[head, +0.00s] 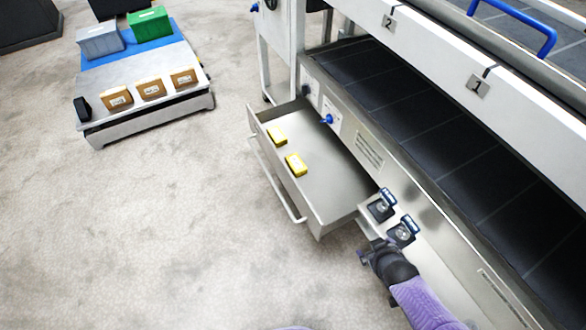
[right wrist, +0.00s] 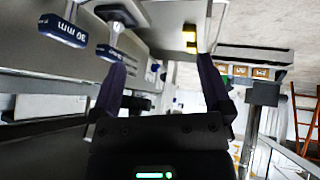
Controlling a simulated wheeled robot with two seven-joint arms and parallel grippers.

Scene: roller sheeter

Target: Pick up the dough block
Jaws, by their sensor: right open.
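No block in view can be told for certain as the dough block. Two small yellow blocks (head: 296,164) lie apart in the open metal drawer (head: 315,190); one yellow block (right wrist: 190,36) also shows in the right wrist view. Several tan labelled blocks (head: 150,89) stand in a row on the low cart at the left; they also show in the right wrist view (right wrist: 240,71). My right gripper (head: 368,257) is open and empty, near the front corner of the drawer, below the blue-labelled handles. It also shows in the right wrist view (right wrist: 165,75). My left gripper is out of view.
Two blue-labelled handles (head: 403,232) sit on the machine front close to my right gripper; one reads 30 mm (right wrist: 62,30). The cart (head: 140,125) also carries a grey crate (head: 100,41) and a green crate (head: 148,21). Carpet between cart and drawer is clear.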

